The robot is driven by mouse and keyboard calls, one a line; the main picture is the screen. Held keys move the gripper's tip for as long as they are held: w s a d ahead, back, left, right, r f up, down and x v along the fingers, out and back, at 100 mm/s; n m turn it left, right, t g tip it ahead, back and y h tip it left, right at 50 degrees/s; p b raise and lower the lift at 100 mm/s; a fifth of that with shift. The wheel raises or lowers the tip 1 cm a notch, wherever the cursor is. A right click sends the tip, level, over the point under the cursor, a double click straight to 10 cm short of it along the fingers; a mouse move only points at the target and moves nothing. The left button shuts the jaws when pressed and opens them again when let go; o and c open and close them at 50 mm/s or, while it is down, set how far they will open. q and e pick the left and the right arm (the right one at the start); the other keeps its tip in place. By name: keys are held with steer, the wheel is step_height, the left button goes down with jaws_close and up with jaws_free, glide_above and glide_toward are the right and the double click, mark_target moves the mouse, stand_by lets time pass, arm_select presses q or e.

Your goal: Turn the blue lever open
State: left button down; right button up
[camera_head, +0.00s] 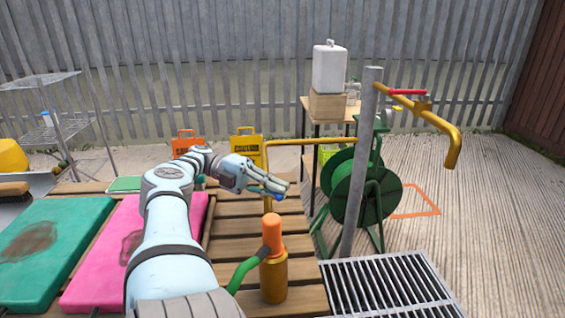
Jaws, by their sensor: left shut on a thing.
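The blue lever (278,197) shows only as a small blue patch at the fingertips of my left gripper (270,186). The gripper is shut on it, and the fingers hide most of the lever. A thin yellow pipe (310,142) runs behind the gripper from the grey post (362,165) and bends down toward an orange hose connector (271,232) with a brass lower part (273,280). How the lever joins the pipe is hidden by the gripper. My right gripper is not in view.
A second yellow pipe (445,125) with a red lever (408,92) juts right from the post. A green hose reel (365,190) stands behind. A green hose (243,272) meets the connector. Pink (90,270) and green (50,245) pads lie left on the slatted table (305,285).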

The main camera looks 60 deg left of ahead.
arm_select(q)
steer(key=shift+s, duration=0.2)
steer(key=c, duration=1.7)
jaws_free()
steer(key=shift+s, duration=0.15)
